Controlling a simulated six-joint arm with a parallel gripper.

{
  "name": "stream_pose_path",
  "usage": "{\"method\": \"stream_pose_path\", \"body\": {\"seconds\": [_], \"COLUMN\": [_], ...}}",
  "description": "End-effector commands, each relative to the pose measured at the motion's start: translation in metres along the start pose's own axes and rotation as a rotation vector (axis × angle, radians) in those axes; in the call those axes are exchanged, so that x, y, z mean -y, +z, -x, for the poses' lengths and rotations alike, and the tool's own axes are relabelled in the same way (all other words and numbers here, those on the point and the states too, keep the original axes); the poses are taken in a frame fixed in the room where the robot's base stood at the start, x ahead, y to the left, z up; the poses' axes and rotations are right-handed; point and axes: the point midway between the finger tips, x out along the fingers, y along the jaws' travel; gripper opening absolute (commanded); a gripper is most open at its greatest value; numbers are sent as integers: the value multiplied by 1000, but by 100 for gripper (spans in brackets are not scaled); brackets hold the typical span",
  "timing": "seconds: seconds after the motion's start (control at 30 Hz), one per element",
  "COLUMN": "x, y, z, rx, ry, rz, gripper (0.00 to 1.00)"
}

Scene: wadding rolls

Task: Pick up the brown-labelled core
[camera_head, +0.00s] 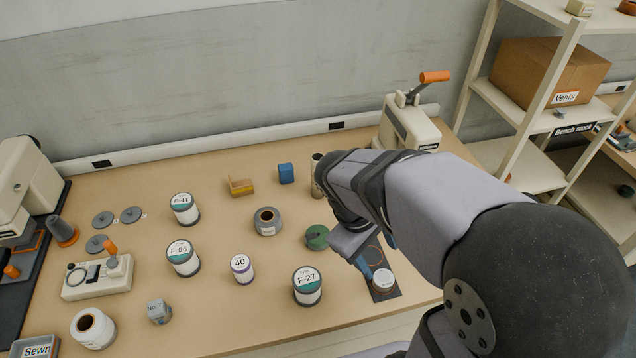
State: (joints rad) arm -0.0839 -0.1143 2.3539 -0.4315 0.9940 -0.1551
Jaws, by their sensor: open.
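I cannot make out a clearly brown label on any core. A grey roll (267,221) with a brown centre stands mid-table. A white roll (92,328) with a brown centre stands at the front left. A tan cylinder (317,174) stands at the back, partly hidden by my arm. My gripper (370,262) points down at the right of the table, partly hidden by my own wrist.
A green roll (317,237) sits just left of my gripper. White labelled spools F-27 (307,287), 40 (242,268), F-96 (183,258) and F-41 (184,208) stand further left. A crank machine (408,125) is at the back right. Bare tabletop lies between the spools.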

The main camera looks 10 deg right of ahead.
Motion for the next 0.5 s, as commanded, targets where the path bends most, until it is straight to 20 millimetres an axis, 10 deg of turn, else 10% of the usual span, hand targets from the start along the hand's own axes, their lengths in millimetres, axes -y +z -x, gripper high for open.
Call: {"method": "stream_pose_path", "body": {"seconds": [0.2, 0.5], "x": [-62, -124], "y": [-44, -164], "z": [-30, -9], "rx": [124, 351], "ry": [334, 870], "rz": [448, 1035], "gripper": [53, 53]}}
